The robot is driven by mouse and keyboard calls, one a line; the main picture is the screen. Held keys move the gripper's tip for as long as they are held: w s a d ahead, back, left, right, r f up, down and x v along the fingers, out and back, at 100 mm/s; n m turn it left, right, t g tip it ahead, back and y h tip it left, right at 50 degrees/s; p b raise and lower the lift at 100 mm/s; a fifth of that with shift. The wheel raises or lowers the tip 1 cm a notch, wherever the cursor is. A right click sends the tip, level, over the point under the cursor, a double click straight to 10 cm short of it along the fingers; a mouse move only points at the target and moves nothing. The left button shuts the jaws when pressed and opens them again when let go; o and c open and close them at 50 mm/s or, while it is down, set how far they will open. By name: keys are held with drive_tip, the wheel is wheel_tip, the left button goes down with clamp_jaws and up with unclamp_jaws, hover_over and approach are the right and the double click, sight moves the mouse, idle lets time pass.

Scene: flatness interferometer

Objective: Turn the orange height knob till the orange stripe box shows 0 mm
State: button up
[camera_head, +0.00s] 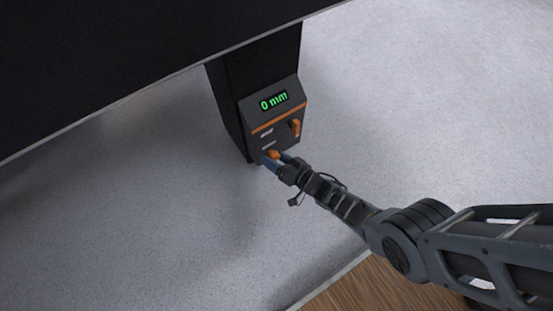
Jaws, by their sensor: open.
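The dark box with the orange stripe (260,130) sits low on a black leg under the table. One orange knob (296,128) is on the right of the box face, below the stripe. A second orange piece (274,154) is at the lower edge of the face. My gripper (272,160) is open, with its bluish fingertips at this lower orange piece, one on each side as seen from here. I cannot tell whether they touch it. The upper knob is clear of my gripper.
The black table top (120,65) overhangs the box at upper left, its edge running diagonally. The black leg (228,105) stands behind the box. The speckled grey floor (430,110) is clear to the right. Wood flooring (365,290) begins at the bottom.

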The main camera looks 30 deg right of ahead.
drive_tip(key=p+v, duration=0.4)
drive_tip(key=v, duration=0.3)
drive_tip(key=shift+s, duration=0.35)
drive_tip(key=shift+d+r, duration=0.1)
drive_tip(key=shift+d, duration=0.05)
idle(1.3)
